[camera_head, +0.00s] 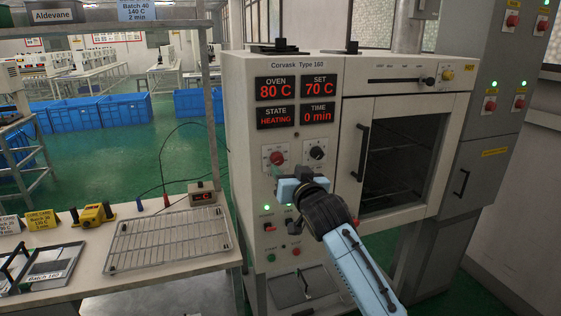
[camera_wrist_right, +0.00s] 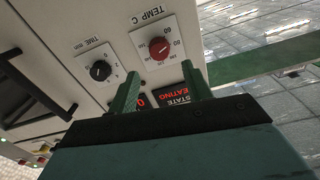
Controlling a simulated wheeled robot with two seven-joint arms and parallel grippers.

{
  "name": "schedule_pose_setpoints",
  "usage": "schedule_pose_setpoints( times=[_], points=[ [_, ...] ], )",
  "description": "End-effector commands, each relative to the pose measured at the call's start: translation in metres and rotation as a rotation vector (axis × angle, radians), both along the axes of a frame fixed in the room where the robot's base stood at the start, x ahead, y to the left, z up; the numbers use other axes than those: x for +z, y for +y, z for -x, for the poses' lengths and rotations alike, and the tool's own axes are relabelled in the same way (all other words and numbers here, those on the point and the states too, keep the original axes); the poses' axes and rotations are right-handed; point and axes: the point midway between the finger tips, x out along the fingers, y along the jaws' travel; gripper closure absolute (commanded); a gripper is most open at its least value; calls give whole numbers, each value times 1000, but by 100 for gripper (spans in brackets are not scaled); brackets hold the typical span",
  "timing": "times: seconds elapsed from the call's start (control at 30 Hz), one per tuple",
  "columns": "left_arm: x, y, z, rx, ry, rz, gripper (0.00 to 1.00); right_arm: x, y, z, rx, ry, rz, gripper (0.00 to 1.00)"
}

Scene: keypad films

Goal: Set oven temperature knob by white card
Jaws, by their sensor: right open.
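The grey oven (camera_head: 285,70) shows OVEN 80 C, SET 70 C, STATE HEATING and TIME 0 min. Its red temperature knob (camera_head: 277,158) also shows in the right wrist view, under TEMP C (camera_wrist_right: 159,48). My left gripper is not in view.
The black time knob (camera_head: 317,152) is right of the red one. Lamps and buttons (camera_head: 269,227) lie below. The oven door handle (camera_head: 360,152) stands out.

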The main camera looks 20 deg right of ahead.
Motion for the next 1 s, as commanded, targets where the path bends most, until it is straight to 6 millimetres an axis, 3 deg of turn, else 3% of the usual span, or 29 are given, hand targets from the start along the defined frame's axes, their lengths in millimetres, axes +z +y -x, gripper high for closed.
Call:
schedule_pose_setpoints(
  times=[0.2, 0.43, 0.93, 1.0],
  points=[
    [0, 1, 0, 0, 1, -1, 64, 1, 2, -33, 0, 0, 1, 51],
    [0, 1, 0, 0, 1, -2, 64, 0, 2, -57, 0, 1, 1, 51],
    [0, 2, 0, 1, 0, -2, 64, 0, 3, -68, 1, 0, 0, 51],
    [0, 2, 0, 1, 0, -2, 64, 0, 3, -68, 1, 0, 0, 58]
  ],
)
